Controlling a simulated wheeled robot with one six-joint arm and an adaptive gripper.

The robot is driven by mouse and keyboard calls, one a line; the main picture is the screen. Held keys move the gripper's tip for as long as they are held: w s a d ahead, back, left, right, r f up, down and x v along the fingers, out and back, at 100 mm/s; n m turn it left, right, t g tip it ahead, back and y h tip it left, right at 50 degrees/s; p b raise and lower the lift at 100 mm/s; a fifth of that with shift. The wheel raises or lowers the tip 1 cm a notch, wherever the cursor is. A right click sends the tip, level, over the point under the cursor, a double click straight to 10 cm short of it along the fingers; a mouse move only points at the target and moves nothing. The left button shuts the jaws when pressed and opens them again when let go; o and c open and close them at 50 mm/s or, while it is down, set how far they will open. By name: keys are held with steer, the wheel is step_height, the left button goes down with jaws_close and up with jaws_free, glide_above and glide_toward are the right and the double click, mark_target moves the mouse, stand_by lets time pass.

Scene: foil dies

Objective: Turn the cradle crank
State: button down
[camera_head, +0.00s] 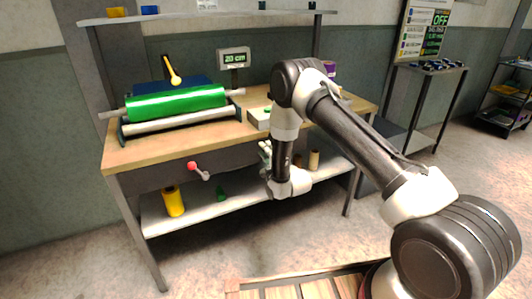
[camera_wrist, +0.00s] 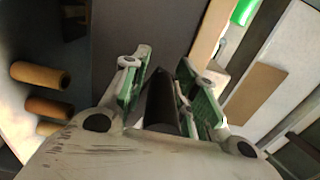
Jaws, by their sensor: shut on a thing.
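A cradle on the bench holds a green roll (camera_head: 177,102) above a pale roller (camera_head: 178,119). A crank with a red knob (camera_head: 193,166) sticks out from the bench's grey front, left of my gripper and apart from it. My gripper (camera_head: 265,153) is at the bench front, below the top's edge. In the wrist view my gripper (camera_wrist: 172,98) is shut on a dark handle-like piece (camera_wrist: 160,101) between its green-lined fingers. I cannot tell what this piece is joined to. The wrist view also shows a green roll end (camera_wrist: 243,12).
The wooden bench top (camera_head: 190,143) carries a pale box (camera_head: 259,119) and a display (camera_head: 235,58) reading 20 cm. A yellow lever (camera_head: 173,71) stands behind the roll. The lower shelf (camera_head: 238,206) holds a yellow cylinder (camera_head: 174,201) and tan rolls (camera_head: 314,159).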

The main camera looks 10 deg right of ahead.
steer(key=shift+w+d+r, duration=0.25)
steer(key=shift+d+r, duration=0.1)
steer(key=shift+r, duration=0.1)
steer(key=c, duration=1.3)
jaws_free()
steer(key=shift+d, duration=0.1)
steer(key=shift+o, duration=0.2)
steer(key=shift+s+f, duration=0.1)
steer(key=shift+f, duration=0.05)
steer(key=shift+s+f, duration=0.1)
steer(key=shift+s, duration=0.05)
steer(key=shift+s, duration=0.3)
steer(key=v, duration=1.1)
